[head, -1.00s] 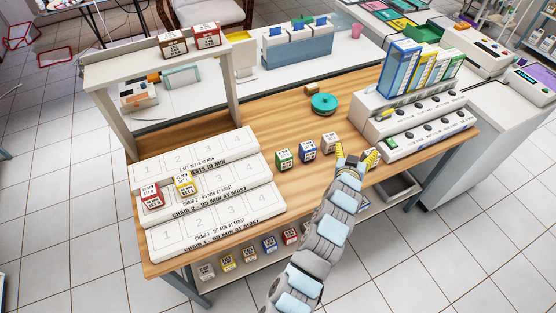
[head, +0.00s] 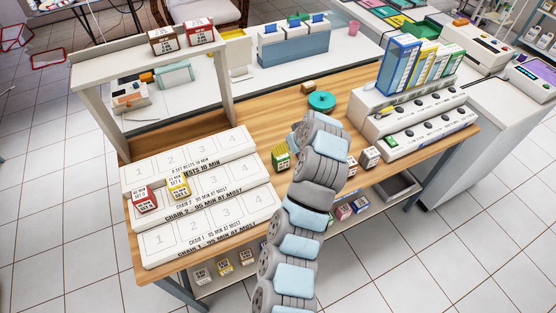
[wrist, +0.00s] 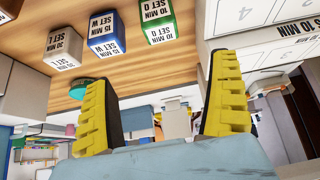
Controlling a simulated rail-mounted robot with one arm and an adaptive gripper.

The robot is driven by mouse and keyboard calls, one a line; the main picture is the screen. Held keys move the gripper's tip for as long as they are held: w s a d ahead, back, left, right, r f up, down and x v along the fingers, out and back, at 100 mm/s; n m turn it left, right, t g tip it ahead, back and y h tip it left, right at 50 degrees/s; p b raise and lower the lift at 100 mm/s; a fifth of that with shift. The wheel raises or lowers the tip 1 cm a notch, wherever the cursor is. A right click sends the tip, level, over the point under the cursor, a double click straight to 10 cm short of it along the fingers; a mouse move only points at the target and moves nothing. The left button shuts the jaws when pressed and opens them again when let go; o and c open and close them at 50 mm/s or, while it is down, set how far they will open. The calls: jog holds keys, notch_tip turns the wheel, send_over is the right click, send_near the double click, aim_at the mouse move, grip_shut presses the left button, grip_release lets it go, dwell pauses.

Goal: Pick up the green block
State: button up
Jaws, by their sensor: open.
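The green block (head: 281,159), with a white label face, stands on the wooden table just right of the white stepped rack. In the wrist view the green block (wrist: 160,24) is at the top, beyond and between the fingers' directions, labelled "10 MIN SET Q". A blue block (wrist: 106,38) and a grey-white block (wrist: 63,48) stand beside it in a row. My gripper (wrist: 160,108) is open, with its yellow ribbed fingers wide apart and nothing between them. It is apart from the green block.
The white rack (head: 205,190) holds a red block (head: 145,198) and a yellow block (head: 178,186). A teal round container (head: 321,102) stands behind my arm. More blocks (head: 369,158) stand right of my arm. A white console with binders (head: 415,115) stands at the right.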

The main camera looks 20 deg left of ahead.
aim_at(281, 160)
jog(key=shift+b+x, duration=0.5)
jog(key=shift+x, duration=5.55)
jog(key=shift+w+a+f+b, duration=0.1)
jog(key=shift+a+f+b, duration=0.15)
jog(key=shift+f, duration=0.6)
jog(key=shift+a+f+b, duration=0.15)
jog(key=shift+a+f, duration=0.15)
jog(key=shift+f, duration=0.55)
jog(key=shift+b+x, duration=0.3)
jog(key=shift+x, duration=0.6)
jog(key=c, duration=1.3)
jog(key=shift+r, duration=0.1)
